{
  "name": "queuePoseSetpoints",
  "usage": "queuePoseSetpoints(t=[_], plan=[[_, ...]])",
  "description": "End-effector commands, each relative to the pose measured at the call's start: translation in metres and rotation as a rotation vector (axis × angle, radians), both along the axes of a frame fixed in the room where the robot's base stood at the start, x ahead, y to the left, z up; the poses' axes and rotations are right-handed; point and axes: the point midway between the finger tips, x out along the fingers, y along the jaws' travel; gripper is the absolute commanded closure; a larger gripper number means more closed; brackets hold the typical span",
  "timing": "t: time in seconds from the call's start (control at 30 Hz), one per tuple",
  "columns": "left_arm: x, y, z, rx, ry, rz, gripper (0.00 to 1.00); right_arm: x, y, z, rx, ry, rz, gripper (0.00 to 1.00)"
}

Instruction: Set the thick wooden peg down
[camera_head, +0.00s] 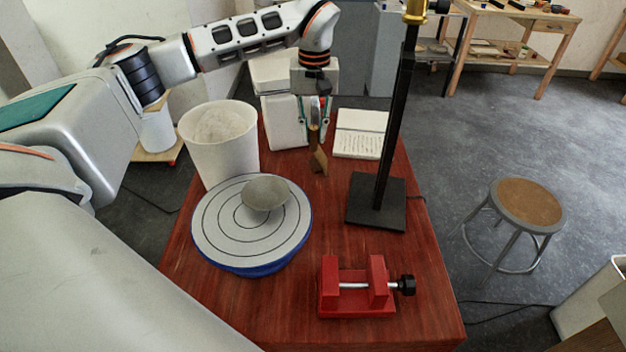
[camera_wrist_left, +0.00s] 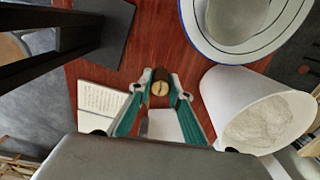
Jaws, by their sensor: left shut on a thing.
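My left gripper (camera_head: 314,122) points down over the back middle of the red table. Its fingers are shut on the thick wooden peg (camera_head: 318,161), a brown piece hanging below the fingertips. In the left wrist view the round end of the peg (camera_wrist_left: 159,88) shows between the two green-sided fingertips (camera_wrist_left: 160,92). The peg's lower end is close to the tabletop; I cannot tell whether it touches. My right gripper is in neither view.
A white bucket (camera_head: 222,160) and a round turntable (camera_head: 222,235) with a grey bowl (camera_head: 265,194) stand left. An open notebook (camera_head: 361,121) and a black stand (camera_head: 375,214) are right. A red vise (camera_head: 330,290) sits in front. The table's middle (camera_head: 330,225) is clear.

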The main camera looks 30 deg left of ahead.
Motion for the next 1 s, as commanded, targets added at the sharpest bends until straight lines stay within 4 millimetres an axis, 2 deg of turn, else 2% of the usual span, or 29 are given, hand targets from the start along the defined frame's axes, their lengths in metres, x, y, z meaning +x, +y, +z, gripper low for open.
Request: queuePoseSetpoints(t=[0.03, 0.4, 0.5, 0.67, 0.9, 1.0], plan=[[-0.001, 0.000, -0.016, -0.001, 0.006, -0.001, 1.00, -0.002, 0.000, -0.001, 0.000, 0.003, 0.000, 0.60], [-0.001, -0.001, -0.103, 0.000, 0.004, 0.000, 1.00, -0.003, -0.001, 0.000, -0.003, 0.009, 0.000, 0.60], [-0.001, -0.001, -0.118, -0.002, 0.003, 0.000, 1.00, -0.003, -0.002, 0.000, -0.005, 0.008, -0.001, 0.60], [0.000, 0.000, -0.129, -0.001, -0.001, 0.000, 1.00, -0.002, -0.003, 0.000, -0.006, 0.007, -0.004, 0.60], [0.000, -0.001, -0.159, -0.001, 0.002, 0.000, 1.00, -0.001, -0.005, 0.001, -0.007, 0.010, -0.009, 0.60], [0.000, 0.000, -0.166, -0.001, 0.001, -0.001, 1.00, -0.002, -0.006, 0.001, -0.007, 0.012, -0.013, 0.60]])
